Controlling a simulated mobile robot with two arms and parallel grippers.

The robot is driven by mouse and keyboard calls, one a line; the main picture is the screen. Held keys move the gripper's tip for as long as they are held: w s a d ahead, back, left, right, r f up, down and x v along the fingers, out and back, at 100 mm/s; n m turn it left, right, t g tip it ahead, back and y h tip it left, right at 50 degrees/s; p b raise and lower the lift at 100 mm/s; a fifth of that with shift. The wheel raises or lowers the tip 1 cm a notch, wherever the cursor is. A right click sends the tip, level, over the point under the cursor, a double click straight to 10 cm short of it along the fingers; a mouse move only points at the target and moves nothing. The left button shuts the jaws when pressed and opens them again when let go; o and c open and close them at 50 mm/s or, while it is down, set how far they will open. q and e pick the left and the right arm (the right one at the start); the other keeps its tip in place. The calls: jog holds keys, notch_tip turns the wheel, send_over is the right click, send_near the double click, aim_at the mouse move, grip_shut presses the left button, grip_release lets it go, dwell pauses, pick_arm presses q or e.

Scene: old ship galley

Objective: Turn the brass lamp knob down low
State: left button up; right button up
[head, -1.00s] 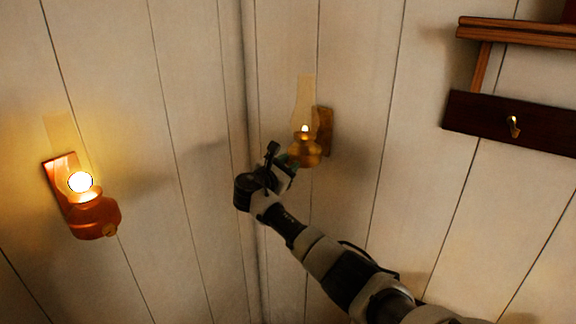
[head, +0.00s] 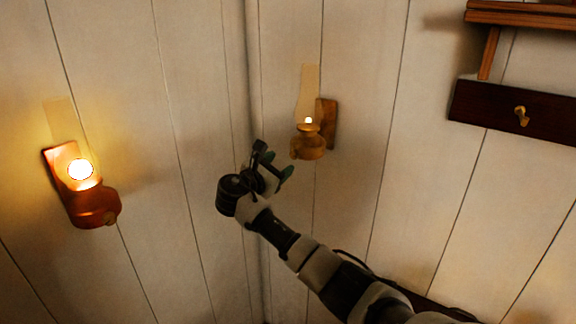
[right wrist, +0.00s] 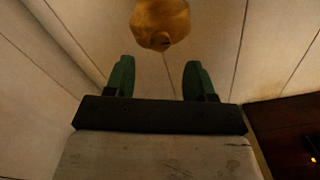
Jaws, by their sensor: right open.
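The brass lamp (head: 309,146) hangs on a wooden backplate on the right-hand wall, with a small, low flame in its glass chimney. My left gripper is out of view.
A copper-coloured lamp (head: 93,207) with a large bright flame hangs on the left-hand wall. A dark rail with a brass hook (head: 521,116) and a wooden shelf (head: 525,18) are at the upper right.

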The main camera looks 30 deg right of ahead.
jog(key=b+v, duration=0.1)
jog(key=v, duration=0.4)
dwell(0.3)
